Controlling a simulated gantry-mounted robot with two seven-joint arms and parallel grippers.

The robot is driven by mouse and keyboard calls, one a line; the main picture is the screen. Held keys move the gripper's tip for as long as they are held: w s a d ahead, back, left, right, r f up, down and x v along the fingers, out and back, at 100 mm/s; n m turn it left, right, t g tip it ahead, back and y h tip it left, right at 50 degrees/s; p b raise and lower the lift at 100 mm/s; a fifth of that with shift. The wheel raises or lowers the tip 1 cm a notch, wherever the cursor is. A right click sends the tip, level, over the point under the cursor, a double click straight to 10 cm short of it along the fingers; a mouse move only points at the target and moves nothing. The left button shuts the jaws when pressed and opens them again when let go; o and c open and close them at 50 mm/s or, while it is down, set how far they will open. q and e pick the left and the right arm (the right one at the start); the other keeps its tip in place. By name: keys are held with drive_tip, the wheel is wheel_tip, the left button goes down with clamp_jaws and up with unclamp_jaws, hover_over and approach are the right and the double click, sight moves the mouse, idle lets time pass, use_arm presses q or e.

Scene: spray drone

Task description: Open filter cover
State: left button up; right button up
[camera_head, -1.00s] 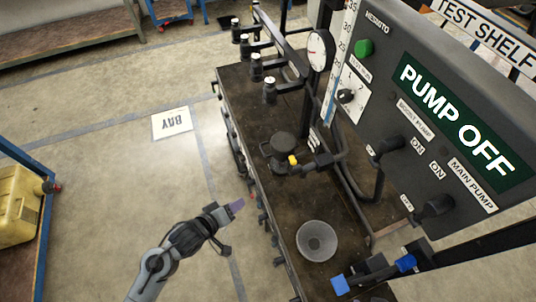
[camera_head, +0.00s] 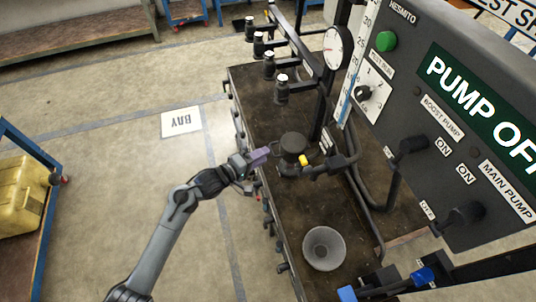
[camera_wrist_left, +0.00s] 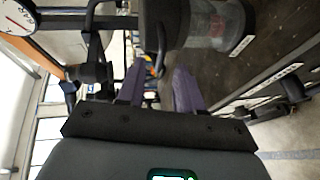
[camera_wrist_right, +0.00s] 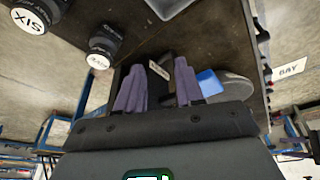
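The filter is a dark round canister with a black lid (camera_head: 293,144) on the bench, left of a pipe with a yellow fitting. In the left wrist view the filter's dark cover (camera_wrist_left: 190,20) sits over a clear bowl (camera_wrist_left: 215,28). My left gripper (camera_head: 264,155) is just left of the canister, with purple fingers pointing at it. In the left wrist view the fingers (camera_wrist_left: 158,80) are apart, and a thin curved dark bar shows in the gap; I cannot tell whether they touch it.
The bench (camera_head: 305,210) carries a grey funnel-like bowl (camera_head: 324,248), a gauge (camera_head: 337,48) and several nozzles. A control panel reading PUMP OFF (camera_head: 480,100) stands at the right. Open floor (camera_head: 120,165) lies left of the bench.

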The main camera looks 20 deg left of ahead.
sight(287, 147)
use_arm(q)
drive_tip(key=shift+b+x, duration=0.4)
drive_tip(key=shift+x, duration=1.35)
clamp_jaws()
